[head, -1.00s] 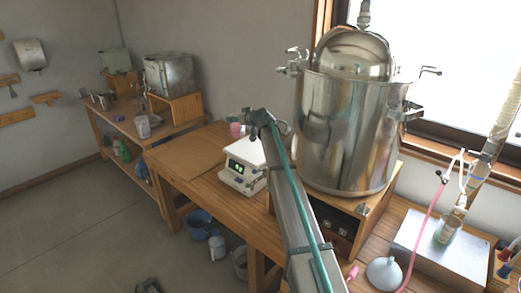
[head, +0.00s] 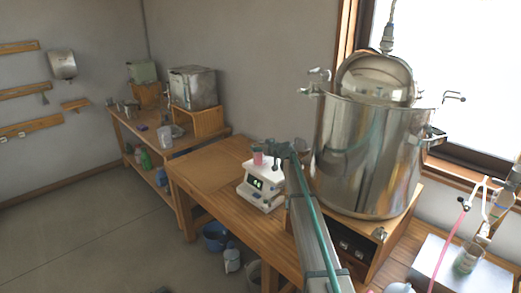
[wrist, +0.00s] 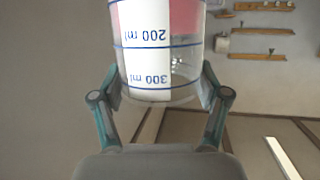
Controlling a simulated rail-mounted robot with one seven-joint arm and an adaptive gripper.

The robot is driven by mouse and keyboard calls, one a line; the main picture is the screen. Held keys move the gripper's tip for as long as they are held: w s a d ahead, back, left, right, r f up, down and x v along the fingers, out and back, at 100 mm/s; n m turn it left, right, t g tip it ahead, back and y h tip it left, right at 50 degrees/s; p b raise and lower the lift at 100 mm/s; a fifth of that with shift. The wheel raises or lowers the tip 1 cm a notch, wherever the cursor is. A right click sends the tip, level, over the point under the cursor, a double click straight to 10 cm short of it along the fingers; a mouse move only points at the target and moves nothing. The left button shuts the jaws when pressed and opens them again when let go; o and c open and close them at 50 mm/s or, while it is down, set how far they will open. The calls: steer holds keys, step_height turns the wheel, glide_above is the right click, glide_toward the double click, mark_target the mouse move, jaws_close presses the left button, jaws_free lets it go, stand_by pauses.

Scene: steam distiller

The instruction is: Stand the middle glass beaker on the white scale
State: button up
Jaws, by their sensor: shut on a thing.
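My gripper (head: 267,152) is shut on a clear glass beaker (head: 257,159) with pink contents. In the wrist view, the beaker (wrist: 158,50) sits between both fingers, with blue 200 and 300 ml marks and a white label strip. The white scale (head: 264,187) stands on the wooden bench with its green display lit. In the head view, the beaker overlaps the upper back part of the scale. I cannot tell whether its base touches the pan. My arm partly covers the scale's right side.
A large steel distiller pot (head: 368,155) stands on a wooden box close to the right of my gripper. Another glass vessel (head: 467,259) stands on a metal box at the far right. The wooden bench (head: 208,168) left of the scale is clear.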

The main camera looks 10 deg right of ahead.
steer(key=shift+f, duration=0.9)
steer(key=shift+f, duration=0.15)
steer(key=o, duration=1.8)
steer(key=shift+r, duration=0.2)
steer(key=b+v, duration=0.3)
steer(key=v, duration=0.4)
steer(key=shift+s, duration=0.25)
steer(key=shift+d, duration=0.15)
